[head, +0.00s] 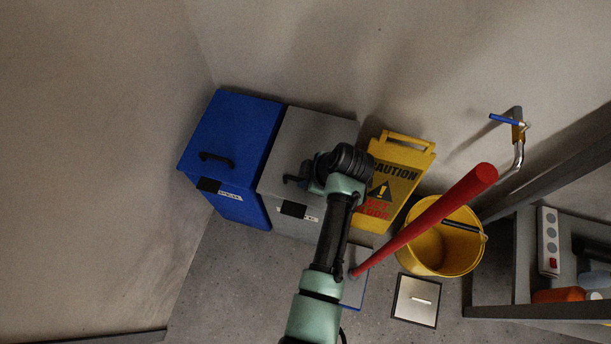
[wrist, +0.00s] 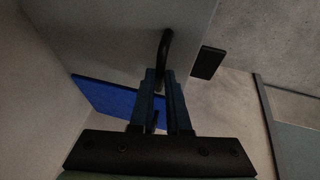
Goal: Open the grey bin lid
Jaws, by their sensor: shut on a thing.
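The grey bin (head: 290,225) stands against the back wall, to the right of the blue bin. Its grey lid (head: 315,130) looks down or nearly so; I cannot tell whether there is a small gap. My gripper (head: 293,181) is at the front part of this lid, and my arm hides the lid's right part. In the wrist view, the blue fingers of my gripper (wrist: 160,76) are shut on the black lid handle (wrist: 167,45). The grey lid (wrist: 110,30) fills the top of that view.
The blue bin (head: 230,133) stands close on the left, its lid down. To the right are a yellow caution sign (head: 400,165), a yellow bucket (head: 428,248), a red pole (head: 440,210) and a shelf (head: 510,312). Some floor (head: 235,285) in front is free.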

